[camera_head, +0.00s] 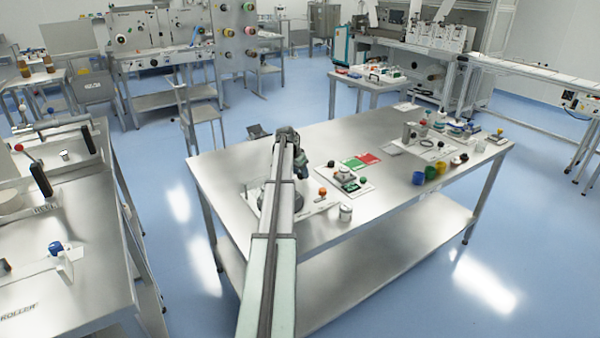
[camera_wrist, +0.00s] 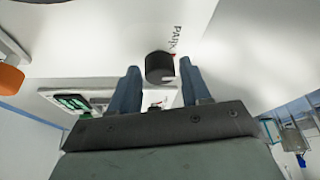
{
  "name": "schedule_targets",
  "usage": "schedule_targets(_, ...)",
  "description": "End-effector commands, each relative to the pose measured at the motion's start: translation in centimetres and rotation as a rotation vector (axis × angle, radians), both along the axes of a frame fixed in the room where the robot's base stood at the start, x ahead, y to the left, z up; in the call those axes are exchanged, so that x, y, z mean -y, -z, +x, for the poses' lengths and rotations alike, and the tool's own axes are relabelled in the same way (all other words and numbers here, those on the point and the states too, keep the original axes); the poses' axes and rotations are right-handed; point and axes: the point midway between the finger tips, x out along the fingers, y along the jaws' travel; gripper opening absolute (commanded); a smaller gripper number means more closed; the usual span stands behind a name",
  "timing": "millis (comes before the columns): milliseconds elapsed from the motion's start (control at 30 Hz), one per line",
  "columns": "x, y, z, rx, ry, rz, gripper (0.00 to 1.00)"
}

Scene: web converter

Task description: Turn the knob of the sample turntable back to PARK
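The black knob (camera_wrist: 159,67) shows in the wrist view on a pale panel, with the printed word PARK (camera_wrist: 177,40) and a small red mark just beside it. My gripper (camera_wrist: 160,72) is open, with one blue finger on each side of the knob. Gaps show between knob and fingers; I cannot tell how deep the fingers reach. In the head view the sample turntable's grey disc (camera_head: 261,197) sits on a pale base plate (camera_head: 325,207) at the table's left end, partly hidden by my arm. The knob cannot be made out there.
An orange knob-like part (camera_wrist: 10,78) is at the wrist view's left edge. Colored cups (camera_head: 430,172) stand farther right.

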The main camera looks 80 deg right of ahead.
Motion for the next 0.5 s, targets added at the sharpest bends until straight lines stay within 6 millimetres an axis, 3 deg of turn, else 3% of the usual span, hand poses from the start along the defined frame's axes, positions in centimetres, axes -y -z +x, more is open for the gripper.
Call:
schedule_targets(67, 0.00, -0.01, 0.00, 0.000, 0.000, 0.000, 0.39)
schedule_targets(400, 0.00, -0.02, 0.00, 0.000, 0.000, 0.000, 0.07)
schedule_targets(500, -0.01, -0.02, 0.00, 0.000, -0.001, 0.000, 0.04)
